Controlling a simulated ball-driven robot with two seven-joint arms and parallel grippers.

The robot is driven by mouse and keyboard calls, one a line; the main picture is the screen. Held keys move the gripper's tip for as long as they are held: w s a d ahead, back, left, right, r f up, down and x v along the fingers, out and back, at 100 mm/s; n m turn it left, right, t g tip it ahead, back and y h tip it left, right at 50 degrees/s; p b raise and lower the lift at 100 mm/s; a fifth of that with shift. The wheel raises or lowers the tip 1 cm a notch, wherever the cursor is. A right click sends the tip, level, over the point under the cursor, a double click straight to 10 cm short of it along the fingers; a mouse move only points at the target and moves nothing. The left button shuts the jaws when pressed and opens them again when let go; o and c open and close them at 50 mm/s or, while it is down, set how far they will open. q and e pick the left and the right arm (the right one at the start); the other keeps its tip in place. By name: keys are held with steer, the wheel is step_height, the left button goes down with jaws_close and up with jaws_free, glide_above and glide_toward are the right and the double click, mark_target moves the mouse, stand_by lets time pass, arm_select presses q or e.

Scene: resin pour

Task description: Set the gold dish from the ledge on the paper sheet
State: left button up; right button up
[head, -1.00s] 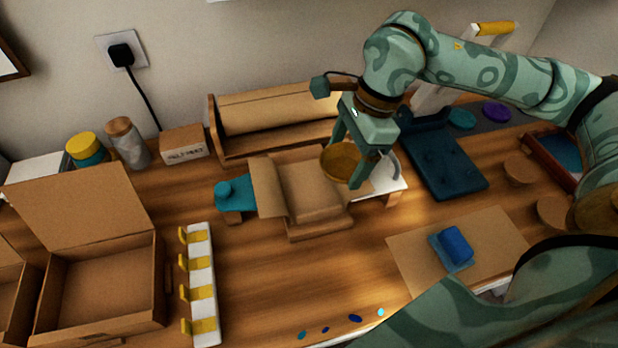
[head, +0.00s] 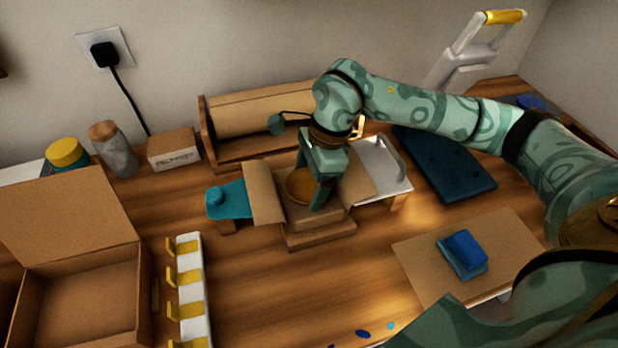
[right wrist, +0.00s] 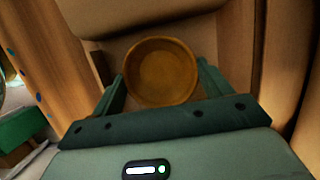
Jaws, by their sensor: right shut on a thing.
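The gold dish (head: 298,186) is a round, shallow bowl, upright between the fingers of my right gripper (head: 308,187). The right wrist view shows the dish (right wrist: 161,72) with a finger at each side and its inside looking empty. The dish is over the middle of a low wooden stand (head: 320,236) with brown paper-like flaps (head: 263,192) on both sides. I cannot tell whether its base touches the surface below. A flat brown sheet (head: 420,262) lies at the right front with a blue block (head: 463,251) on it. My left gripper is not in view.
A paper roll in a wooden holder (head: 205,135) stands behind the stand. A teal item (head: 226,203) is left of it, a white board with a handle (head: 378,160) right. A white rack with yellow hooks (head: 193,290) and an open box (head: 130,295) are at left.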

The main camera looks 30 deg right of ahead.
steer(key=o, duration=1)
steer(key=shift+f, duration=0.1)
arm_select(q)
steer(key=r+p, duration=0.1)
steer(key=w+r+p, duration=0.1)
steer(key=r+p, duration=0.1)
steer(key=p, duration=0.1)
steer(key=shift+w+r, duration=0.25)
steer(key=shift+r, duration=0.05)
arm_select(e)
steer(key=shift+o, duration=0.2)
steer(key=v, duration=1.2)
